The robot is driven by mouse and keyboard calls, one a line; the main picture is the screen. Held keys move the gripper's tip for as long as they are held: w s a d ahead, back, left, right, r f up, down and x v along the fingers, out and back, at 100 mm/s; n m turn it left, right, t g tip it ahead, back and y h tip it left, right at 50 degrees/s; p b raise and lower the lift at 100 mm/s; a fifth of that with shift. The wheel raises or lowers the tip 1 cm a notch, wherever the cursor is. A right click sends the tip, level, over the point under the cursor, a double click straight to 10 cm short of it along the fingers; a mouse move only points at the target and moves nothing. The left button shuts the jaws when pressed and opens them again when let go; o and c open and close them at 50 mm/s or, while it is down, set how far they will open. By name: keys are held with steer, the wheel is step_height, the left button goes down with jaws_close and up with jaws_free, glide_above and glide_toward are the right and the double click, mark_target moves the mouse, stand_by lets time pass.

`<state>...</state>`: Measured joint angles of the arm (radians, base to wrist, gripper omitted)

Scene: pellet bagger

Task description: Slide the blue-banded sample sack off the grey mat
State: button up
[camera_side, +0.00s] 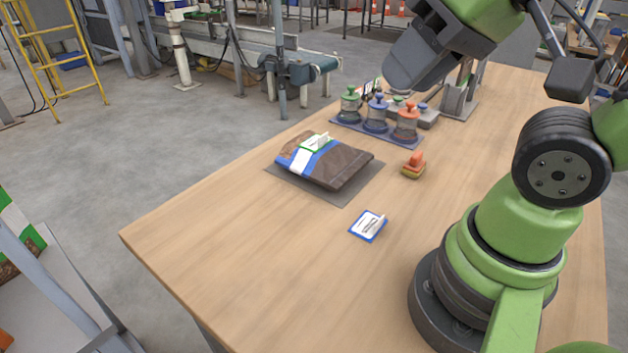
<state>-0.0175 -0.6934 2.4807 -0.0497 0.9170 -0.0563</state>
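The blue-banded sample sack (322,164) is a dark brown bag with a blue and white band and a white-and-green label on its left part. It lies flat on the grey mat (352,198), which shows around its edges. The grey end of my arm, which I take to be my gripper (408,70), is raised at the top, right of and above the sack in the picture and apart from it. I cannot make out its fingers, so whether it is open or shut does not show.
Behind the sack, several lidded jars (376,115) stand on a blue-grey tray (350,123). A small orange-and-yellow stack (413,165) sits right of the mat. A blue-edged card (368,226) lies in front. The table (230,225) is clear left and front of the mat, up to its left edge.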

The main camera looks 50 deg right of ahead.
steer(key=w+d+f+n+g+h, duration=0.2)
steer(key=w+f+n+g+h, duration=0.3)
steer(key=n, duration=0.6)
steer(key=w+d+f+n+g+h, duration=0.1)
steer(key=w+f+n+g+h, duration=0.25)
steer(key=f+n, duration=0.55)
steer(key=n+t+h, duration=0.7)
steer(key=n+t, duration=0.1)
steer(key=n, duration=1.6)
glide_toward(318, 182)
steer(key=shift+s+a+r+y, duration=0.25)
steer(key=shift+a+r, duration=0.15)
steer(key=shift+a, duration=0.2)
steer(key=x, duration=1)
jaws_close()
